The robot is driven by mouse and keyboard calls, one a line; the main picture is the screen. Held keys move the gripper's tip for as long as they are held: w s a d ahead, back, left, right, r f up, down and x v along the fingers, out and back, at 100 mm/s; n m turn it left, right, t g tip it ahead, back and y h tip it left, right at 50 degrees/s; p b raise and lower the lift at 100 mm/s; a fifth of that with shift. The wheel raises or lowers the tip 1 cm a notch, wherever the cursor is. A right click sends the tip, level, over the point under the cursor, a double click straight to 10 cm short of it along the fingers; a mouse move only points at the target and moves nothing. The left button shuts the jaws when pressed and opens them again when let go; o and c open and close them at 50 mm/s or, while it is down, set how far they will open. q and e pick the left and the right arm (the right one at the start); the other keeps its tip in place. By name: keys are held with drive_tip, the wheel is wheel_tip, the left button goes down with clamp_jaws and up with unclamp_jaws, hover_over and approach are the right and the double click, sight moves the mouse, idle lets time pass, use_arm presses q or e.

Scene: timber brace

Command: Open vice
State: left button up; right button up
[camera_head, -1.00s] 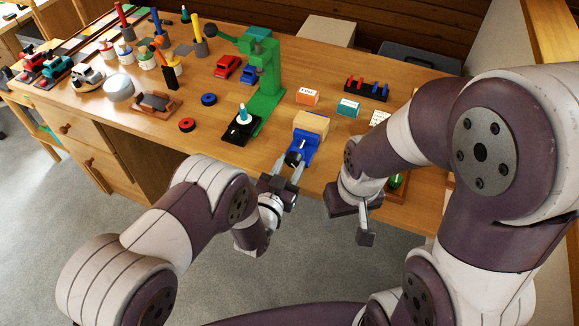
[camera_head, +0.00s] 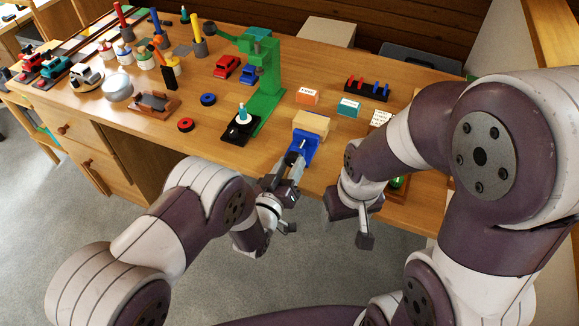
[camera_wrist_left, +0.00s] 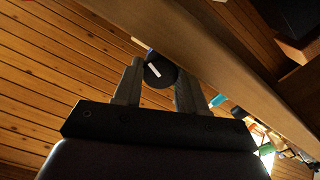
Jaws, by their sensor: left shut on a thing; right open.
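The blue vice (camera_head: 303,147) sits at the front edge of the workbench, with a tan wooden block (camera_head: 311,124) at its top, seemingly between its jaws. My left gripper (camera_head: 295,163) is at the front of the vice, below the bench edge. In the left wrist view its fingers (camera_wrist_left: 160,88) are shut on a round dark knob (camera_wrist_left: 158,72) with a white mark, the vice handle. The fingers hide part of the handle in the head view. My right gripper (camera_head: 366,225) hangs open and empty in front of the bench, right of the vice; its arm partly hides it.
A green drill press (camera_head: 268,85) stands left of the vice on the workbench (camera_head: 225,165). The floor in front is clear.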

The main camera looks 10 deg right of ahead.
idle(0.3)
use_arm(q)
drive_tip(key=o, duration=1.1)
drive_tip(key=shift+c, duration=0.2)
drive_tip(key=v, duration=1.2)
drive_tip(key=shift+s+a+p, duration=0.2)
drive_tip(key=shift+s+p, duration=0.05)
drive_tip(key=shift+p, duration=0.05)
